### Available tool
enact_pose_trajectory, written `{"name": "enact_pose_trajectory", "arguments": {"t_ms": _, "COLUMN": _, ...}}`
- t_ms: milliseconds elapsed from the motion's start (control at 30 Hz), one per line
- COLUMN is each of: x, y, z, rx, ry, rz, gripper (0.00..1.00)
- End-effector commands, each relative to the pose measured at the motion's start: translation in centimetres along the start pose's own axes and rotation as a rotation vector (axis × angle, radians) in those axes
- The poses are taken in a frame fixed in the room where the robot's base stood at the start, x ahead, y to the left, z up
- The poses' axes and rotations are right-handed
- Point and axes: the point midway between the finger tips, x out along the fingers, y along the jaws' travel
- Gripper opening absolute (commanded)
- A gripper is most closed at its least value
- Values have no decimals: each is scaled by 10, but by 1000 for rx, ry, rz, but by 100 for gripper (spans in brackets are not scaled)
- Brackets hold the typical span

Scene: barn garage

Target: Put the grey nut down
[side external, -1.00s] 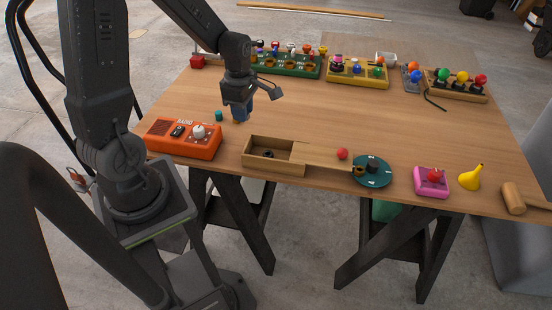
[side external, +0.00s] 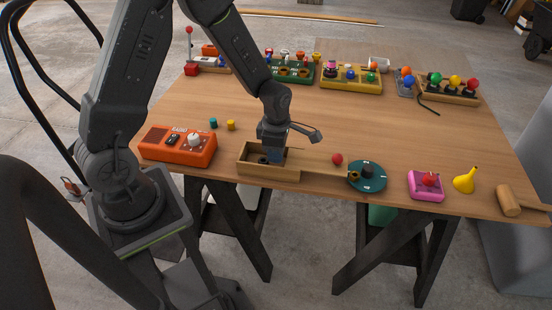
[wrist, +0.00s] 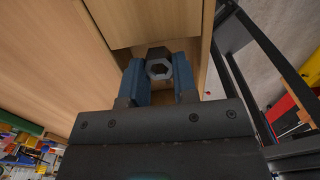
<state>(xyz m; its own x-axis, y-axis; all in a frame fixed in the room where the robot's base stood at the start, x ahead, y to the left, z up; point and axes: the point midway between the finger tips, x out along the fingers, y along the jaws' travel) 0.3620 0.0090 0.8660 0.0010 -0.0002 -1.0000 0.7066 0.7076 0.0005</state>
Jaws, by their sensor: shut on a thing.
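The grey nut (wrist: 158,68) shows in the wrist view as a hexagonal ring between the blue finger pads of my gripper (wrist: 160,82). My gripper is shut on it. In the side external view my gripper (side external: 275,158) points down into the shallow wooden box (side external: 268,175) near the table's front edge. The nut is hidden there by the fingers and the box wall. A small dark thing (side external: 263,160) lies in the box just left of the fingers. I cannot tell whether the nut touches the box floor.
An orange radio (side external: 178,146) stands left of the box. A wooden strip runs from the box to a teal disc (side external: 367,176), with a red ball (side external: 337,159) behind it. The table's middle is clear.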

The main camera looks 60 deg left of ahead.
Motion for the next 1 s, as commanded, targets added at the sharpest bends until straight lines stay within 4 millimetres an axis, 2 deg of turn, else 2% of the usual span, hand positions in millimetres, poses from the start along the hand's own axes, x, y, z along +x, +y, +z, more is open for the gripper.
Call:
{"name": "enact_pose_trajectory", "arguments": {"t_ms": 100, "x": 20, "y": -1, "z": -1, "rx": 0, "ry": 3, "rz": -4, "gripper": 4}}
{"name": "enact_pose_trajectory", "arguments": {"t_ms": 200, "x": 29, "y": 0, "z": -1, "rx": 0, "ry": 2, "rz": -2, "gripper": 4}}
{"name": "enact_pose_trajectory", "arguments": {"t_ms": 600, "x": 34, "y": 0, "z": -1, "rx": 0, "ry": 1, "rz": -1, "gripper": 4}}
{"name": "enact_pose_trajectory", "arguments": {"t_ms": 633, "x": 34, "y": 0, "z": -1, "rx": 0, "ry": 0, "rz": 0, "gripper": 28}}
{"name": "enact_pose_trajectory", "arguments": {"t_ms": 733, "x": 33, "y": 0, "z": -1, "rx": 0, "ry": 0, "rz": 0, "gripper": 37}}
{"name": "enact_pose_trajectory", "arguments": {"t_ms": 1000, "x": 32, "y": 0, "z": -1, "rx": 0, "ry": 0, "rz": 0, "gripper": 37}}
